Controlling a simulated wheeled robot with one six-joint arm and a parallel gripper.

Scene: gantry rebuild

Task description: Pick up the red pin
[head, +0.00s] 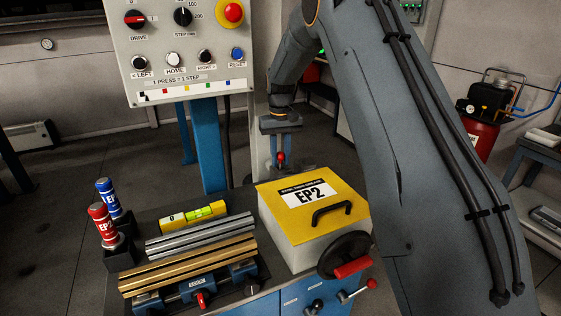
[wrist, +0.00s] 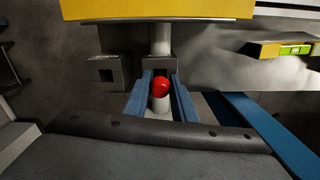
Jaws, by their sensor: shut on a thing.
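My gripper (head: 281,161) points down behind the yellow-lidded box in the head view. It is shut on a red round-headed pin (head: 281,156), which shows between its fingers. In the wrist view the pin's red head (wrist: 161,86) sits between the two blue fingers (wrist: 158,98), with a pale stem below it. The lower end of the pin is hard to make out. A red cylinder marked EP2 (head: 102,222) and a blue cylinder (head: 109,198) stand upright in dark holders at the left of the bench.
The yellow-lidded box (head: 338,230) with a black handle stands close in front of my gripper. A control panel (head: 183,50) hangs at upper left. A yellow level (head: 193,216), metal bars (head: 202,237) and a blue vise (head: 195,291) crowd the bench.

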